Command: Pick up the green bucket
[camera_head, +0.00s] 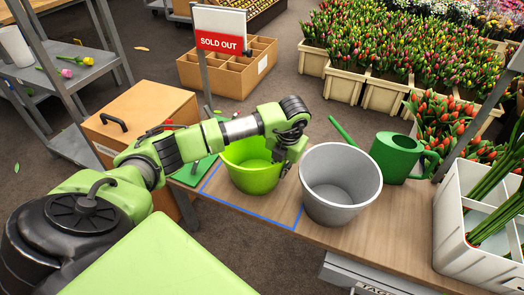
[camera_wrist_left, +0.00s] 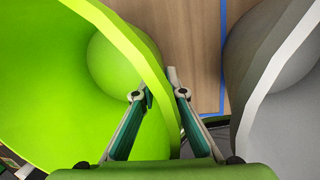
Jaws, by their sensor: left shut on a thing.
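The green bucket (camera_head: 252,172) stands upright on the wooden table, inside a blue outline, in the head view. My left gripper (camera_head: 288,168) reaches down at the bucket's right side. In the left wrist view the bucket (camera_wrist_left: 60,75) fills the left half, and its rim passes between the two fingers of my left gripper (camera_wrist_left: 163,92). One finger is inside the bucket and one outside, shut on the wall. The fingertips are partly hidden in the head view by the wrist. My right gripper is not in view.
A grey bucket (camera_head: 338,185) stands close to the right of my left gripper; it also shows in the left wrist view (camera_wrist_left: 265,70). A green watering can (camera_head: 398,157) is behind it. A white divided crate (camera_head: 450,235) with stems is at right. A sold-out sign (camera_head: 221,36) stands behind.

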